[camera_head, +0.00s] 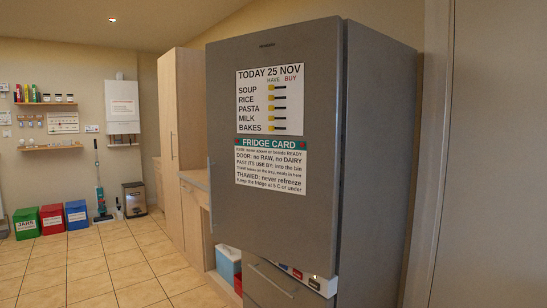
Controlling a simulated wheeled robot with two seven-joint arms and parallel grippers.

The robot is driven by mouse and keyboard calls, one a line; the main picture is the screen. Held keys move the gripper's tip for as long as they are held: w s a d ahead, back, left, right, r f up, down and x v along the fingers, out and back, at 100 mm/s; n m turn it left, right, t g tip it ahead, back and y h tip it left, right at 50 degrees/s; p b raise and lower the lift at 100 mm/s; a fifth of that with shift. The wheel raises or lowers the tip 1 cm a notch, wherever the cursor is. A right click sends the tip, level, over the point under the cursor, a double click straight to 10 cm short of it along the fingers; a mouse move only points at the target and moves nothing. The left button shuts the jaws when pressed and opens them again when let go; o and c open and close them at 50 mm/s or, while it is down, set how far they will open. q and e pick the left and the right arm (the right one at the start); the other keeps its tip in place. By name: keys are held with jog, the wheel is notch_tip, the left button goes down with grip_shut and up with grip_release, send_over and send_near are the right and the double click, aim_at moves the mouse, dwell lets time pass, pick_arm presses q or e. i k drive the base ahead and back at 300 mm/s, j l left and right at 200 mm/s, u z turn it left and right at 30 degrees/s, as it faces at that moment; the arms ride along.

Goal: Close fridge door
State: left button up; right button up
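The fridge (380,160) is a tall grey cabinet at the right of the view, with its side panel facing right. Its upper door (222,110) is grey and carries two paper notices. The door's left edge reaches further left than the lower drawer front (262,285), so the door appears to stand ajar, swung out from the right side. A small handle (209,172) shows at the door's left edge. A pale strip with coloured labels (315,283) shows below the door. The inside is hidden by the door. Neither of my grippers is in view.
A tall wooden cupboard (170,130) and a low counter (194,180) stand left of the fridge. A blue and white box (229,263) sits on the floor by the door. Green (26,224), red (52,219) and blue (76,215) bins line the back wall. The tiled floor at left is clear.

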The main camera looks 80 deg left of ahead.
aim_at(274, 196)
jog(key=u, duration=2.9)
